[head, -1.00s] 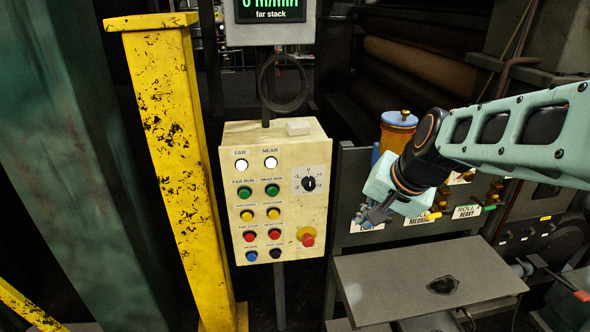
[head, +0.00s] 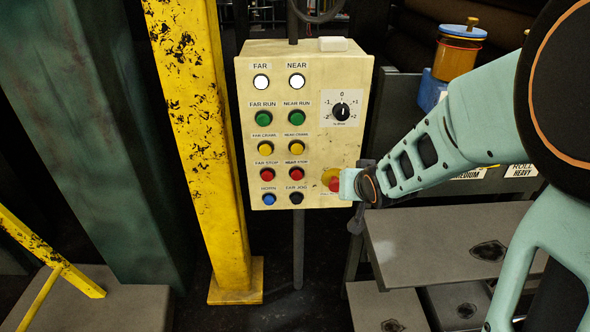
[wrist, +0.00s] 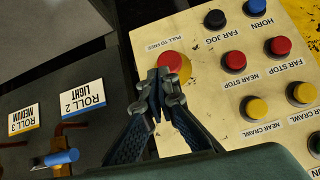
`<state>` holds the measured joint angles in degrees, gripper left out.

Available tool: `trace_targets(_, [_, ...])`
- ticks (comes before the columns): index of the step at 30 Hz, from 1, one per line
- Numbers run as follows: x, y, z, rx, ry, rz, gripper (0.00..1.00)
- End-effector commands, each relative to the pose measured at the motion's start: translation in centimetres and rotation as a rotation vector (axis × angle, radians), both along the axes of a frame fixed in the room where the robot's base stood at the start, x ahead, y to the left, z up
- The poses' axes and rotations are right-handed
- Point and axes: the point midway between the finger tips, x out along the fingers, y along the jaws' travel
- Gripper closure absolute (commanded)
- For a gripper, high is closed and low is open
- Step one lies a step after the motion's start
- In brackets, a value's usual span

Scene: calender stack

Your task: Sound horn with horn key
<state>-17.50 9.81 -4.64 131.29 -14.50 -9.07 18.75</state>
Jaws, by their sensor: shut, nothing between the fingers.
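The control box (head: 330,60) is a cream panel on a post. Its blue button labelled HORN (head: 268,199) is at the bottom left, beside the dark FAR JOG button (head: 296,197). In the wrist view the blue HORN button (wrist: 257,7) is at the top right edge. My gripper (head: 362,171) is at the panel's lower right edge, by the red emergency button (head: 333,182). In the wrist view my gripper (wrist: 161,78) is shut and empty, its fingertips overlapping the red emergency button (wrist: 170,63). I cannot tell whether they touch it.
Red, yellow and green buttons fill the rows above HORN. A selector knob (head: 341,112) is at upper right. A yellow post (head: 196,130) stands left of the box. A grey shelf (head: 440,225) lies at lower right, below levers with ROLL labels.

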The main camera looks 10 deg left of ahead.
Motion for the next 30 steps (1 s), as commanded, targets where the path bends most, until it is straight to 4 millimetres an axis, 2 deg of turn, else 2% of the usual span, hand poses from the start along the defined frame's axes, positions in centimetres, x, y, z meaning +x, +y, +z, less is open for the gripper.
trace_targets(1, [-0.3,1.6,-3.0,0.003,-0.016,0.054,1.0])
trace_targets(6, [-2.3,7.7,-7.7,0.054,-0.075,0.248,1.0])
trace_targets(12, [-5.7,13.8,-10.8,0.151,-0.121,0.433,1.0])
trace_targets(15, [-7.2,15.7,-11.5,0.19,-0.132,0.492,1.0])
trace_targets(21, [-8.5,17.3,-11.7,0.229,-0.142,0.542,1.0])
trace_targets(30, [-8.5,17.3,-11.6,0.23,-0.142,0.543,1.0])
